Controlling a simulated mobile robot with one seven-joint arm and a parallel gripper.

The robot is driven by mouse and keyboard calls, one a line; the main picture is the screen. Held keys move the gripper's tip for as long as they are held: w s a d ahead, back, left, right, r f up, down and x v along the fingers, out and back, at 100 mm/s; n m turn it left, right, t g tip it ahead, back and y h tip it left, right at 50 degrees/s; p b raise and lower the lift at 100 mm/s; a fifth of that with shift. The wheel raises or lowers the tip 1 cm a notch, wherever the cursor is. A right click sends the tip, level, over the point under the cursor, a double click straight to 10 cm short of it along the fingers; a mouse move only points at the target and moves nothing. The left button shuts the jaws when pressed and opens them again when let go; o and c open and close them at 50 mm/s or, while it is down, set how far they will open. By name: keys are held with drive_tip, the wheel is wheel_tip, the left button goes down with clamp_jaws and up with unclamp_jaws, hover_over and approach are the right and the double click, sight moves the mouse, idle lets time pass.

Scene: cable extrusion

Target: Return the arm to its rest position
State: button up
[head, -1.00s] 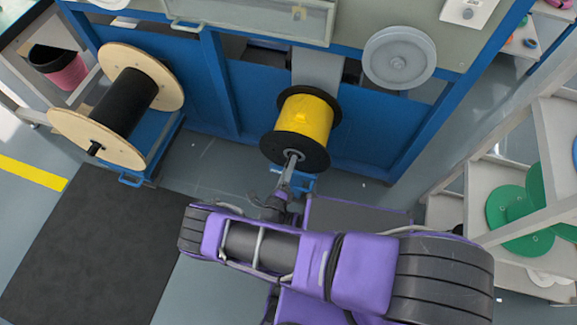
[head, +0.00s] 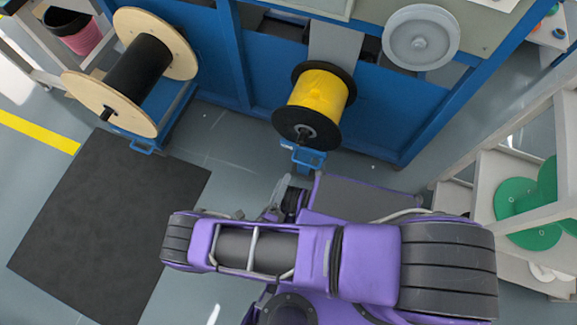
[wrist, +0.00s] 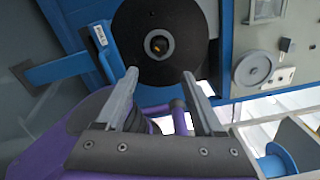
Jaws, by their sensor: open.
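My gripper (wrist: 160,95) is open and empty in the wrist view, its two grey fingers spread apart. Beyond it is the black end flange of a spool (wrist: 158,18) with a hole at its hub. In the head view this spool, wound with yellow cable (head: 318,94) between black flanges, sits at the blue machine (head: 245,95). My purple arm is folded across the lower middle of the head view, apart from the spool. The gripper's fingers are mostly hidden by the arm there.
A wooden-flanged spool with black cable (head: 136,72) stands at left on a blue stand. A dark mat (head: 105,225) lies on the floor below it. A shelf (head: 520,240) with green spools (head: 517,210) is at right. Bare grey floor shows between mat and machine.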

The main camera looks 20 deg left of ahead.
drive_tip(key=shift+s+a, duration=0.1)
drive_tip(key=shift+s, duration=1)
